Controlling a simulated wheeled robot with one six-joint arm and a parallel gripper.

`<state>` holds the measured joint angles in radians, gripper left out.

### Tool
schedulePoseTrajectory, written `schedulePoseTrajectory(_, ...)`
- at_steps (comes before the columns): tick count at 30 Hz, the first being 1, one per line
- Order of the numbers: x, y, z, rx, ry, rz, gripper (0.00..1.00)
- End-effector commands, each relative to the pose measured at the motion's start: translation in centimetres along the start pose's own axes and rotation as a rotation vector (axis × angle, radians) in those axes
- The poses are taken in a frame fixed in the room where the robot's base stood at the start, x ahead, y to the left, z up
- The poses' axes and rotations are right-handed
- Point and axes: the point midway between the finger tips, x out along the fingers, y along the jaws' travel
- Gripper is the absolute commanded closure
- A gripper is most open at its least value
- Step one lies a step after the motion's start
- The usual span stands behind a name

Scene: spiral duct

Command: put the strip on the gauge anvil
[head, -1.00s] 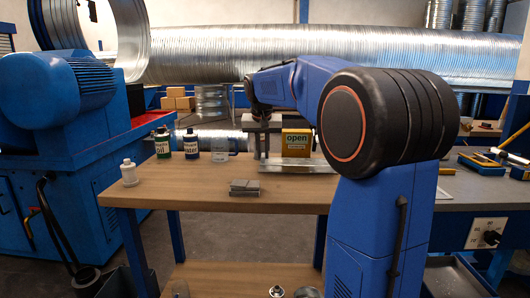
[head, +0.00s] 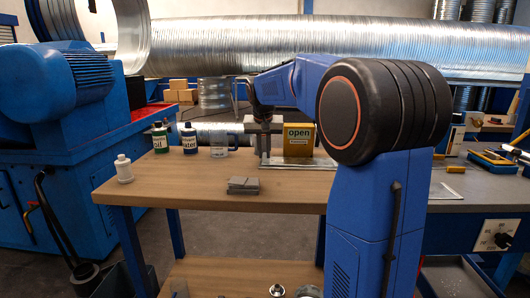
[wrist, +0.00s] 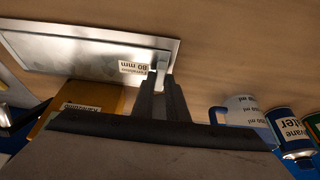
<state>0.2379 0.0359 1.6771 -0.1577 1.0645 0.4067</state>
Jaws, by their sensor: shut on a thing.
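My gripper (wrist: 162,85) is shut on a small pale strip (wrist: 162,69), of which only a short end shows between the fingertips in the wrist view. The strip lies over or just beside the edge of a shiny flat metal plate (wrist: 75,45) with a raised rim and a white label reading 80 mm. I cannot tell whether the strip touches it. In the head view the plate (head: 312,163) lies on the wooden bench, and my gripper (head: 264,150) points down at its left end. I cannot make out the gauge anvil for certain; the strip is too small to see there.
A yellow box (head: 299,140) stands behind the plate. A clear mug (head: 219,146), two labelled bottles (head: 190,141) and a white bottle (head: 124,169) stand to the left.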

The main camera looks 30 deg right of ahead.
Motion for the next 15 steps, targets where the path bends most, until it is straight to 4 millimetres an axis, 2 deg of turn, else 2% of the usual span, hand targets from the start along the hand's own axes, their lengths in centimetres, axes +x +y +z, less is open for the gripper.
schedulePoseTrajectory(5, -0.03, 0.00, -0.01, 0.000, 0.000, 0.000, 1.00)
schedulePoseTrajectory(6, 0.02, 0.00, 0.02, 0.000, 0.000, 0.000, 0.85)
schedulePoseTrajectory(8, 0.01, 0.00, 0.02, 0.000, 0.000, 0.000, 0.70)
schedulePoseTrajectory(15, 0.00, 0.00, 0.01, 0.000, 0.000, 0.000, 0.68)
